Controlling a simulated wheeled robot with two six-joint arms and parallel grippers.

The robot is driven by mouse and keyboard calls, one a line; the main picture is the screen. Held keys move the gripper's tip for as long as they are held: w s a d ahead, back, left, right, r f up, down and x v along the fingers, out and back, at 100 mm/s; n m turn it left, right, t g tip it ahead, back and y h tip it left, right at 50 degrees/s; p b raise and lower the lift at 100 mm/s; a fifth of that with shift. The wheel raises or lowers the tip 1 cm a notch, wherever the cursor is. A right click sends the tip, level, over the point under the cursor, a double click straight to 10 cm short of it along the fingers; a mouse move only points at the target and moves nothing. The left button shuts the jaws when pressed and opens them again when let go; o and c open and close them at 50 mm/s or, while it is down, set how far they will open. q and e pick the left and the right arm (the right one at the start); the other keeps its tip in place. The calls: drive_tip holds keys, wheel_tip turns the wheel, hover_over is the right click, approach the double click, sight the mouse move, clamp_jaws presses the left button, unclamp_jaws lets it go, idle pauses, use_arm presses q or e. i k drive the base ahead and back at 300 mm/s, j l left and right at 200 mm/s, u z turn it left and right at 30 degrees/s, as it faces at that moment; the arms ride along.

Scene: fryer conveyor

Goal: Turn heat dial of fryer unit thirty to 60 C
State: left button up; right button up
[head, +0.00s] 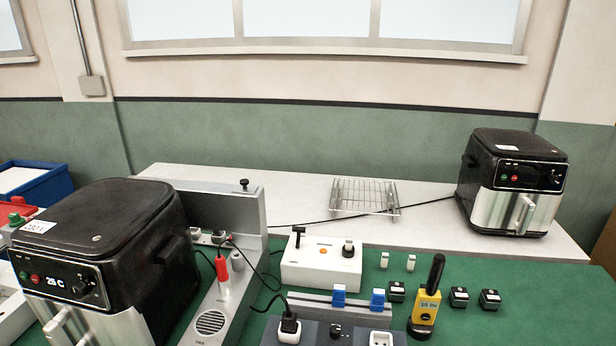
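A black and silver fryer (120,225) stands at the near left, with a white label (41,228) on its lid whose number I cannot read surely. Its lit display (55,284) shows a temperature in the twenties, in C. A dark round heat dial (84,288) sits right of the display on the front panel. A second, similar fryer (515,175) stands at the far right, with its dial (554,177) at the right of its panel; its label and display are too small to read. Neither of my grippers is in view.
A grey fixture (225,219) with a red-handled plug (221,266) stands right of the near fryer. Cables cross the middle. A blue bin (36,184) is at far left.

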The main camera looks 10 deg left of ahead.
sight(80, 290)
drive_tip(key=u, duration=1.4)
